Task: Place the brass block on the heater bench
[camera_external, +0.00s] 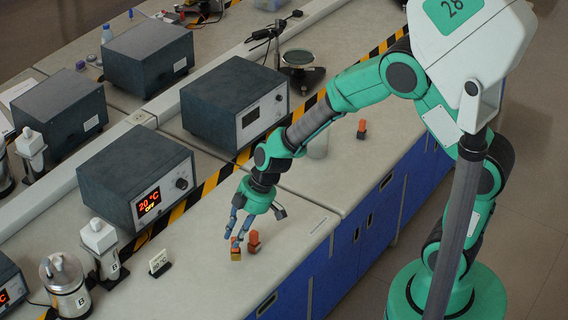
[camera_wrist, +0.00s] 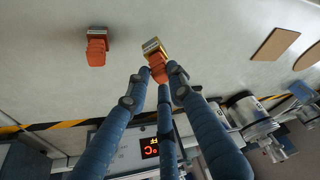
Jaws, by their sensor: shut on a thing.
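The brass block (camera_external: 236,255) has a gold-coloured base and an orange top part. It also shows in the wrist view (camera_wrist: 152,46), slightly tilted in the picture. My gripper (camera_external: 237,236) points down over the near bench; in the wrist view its blue fingers (camera_wrist: 159,78) are closed around the orange part. Whether the block touches the bench top is hard to tell. The bench top (camera_external: 205,280) is pale and carries a dark heater box (camera_external: 125,172) with a red display reading 20 °C OFF, behind and left of my gripper.
A second orange-topped block (camera_external: 254,241) with a grey base (camera_wrist: 97,31) stands close beside the brass one. Another orange-topped block (camera_external: 362,129) stands farther right. The front bench strip is mostly clear.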

